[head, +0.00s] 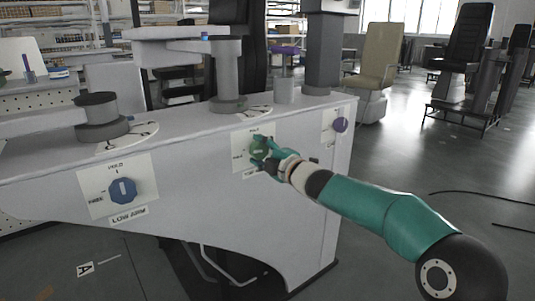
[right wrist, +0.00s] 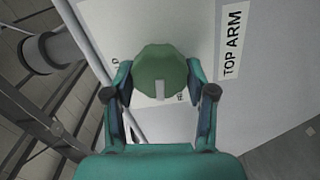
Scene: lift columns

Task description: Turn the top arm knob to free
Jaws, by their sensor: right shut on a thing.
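The green top arm knob (head: 258,150) sits on a white plate (head: 240,138) on the front of the grey machine. In the right wrist view the knob (right wrist: 160,70) shows a white pointer mark on its lower part, toward the partly hidden lettering below it. A "TOP ARM" label (right wrist: 232,42) lies to its right. My right gripper (head: 263,153) is shut on the knob, with one finger on each side of it. My left gripper is not in view.
A blue knob (head: 123,190) on the "LOW ARM" plate (head: 90,185) is at the left, its mark upward. Open floor (head: 400,160) lies to the right, with black cables.

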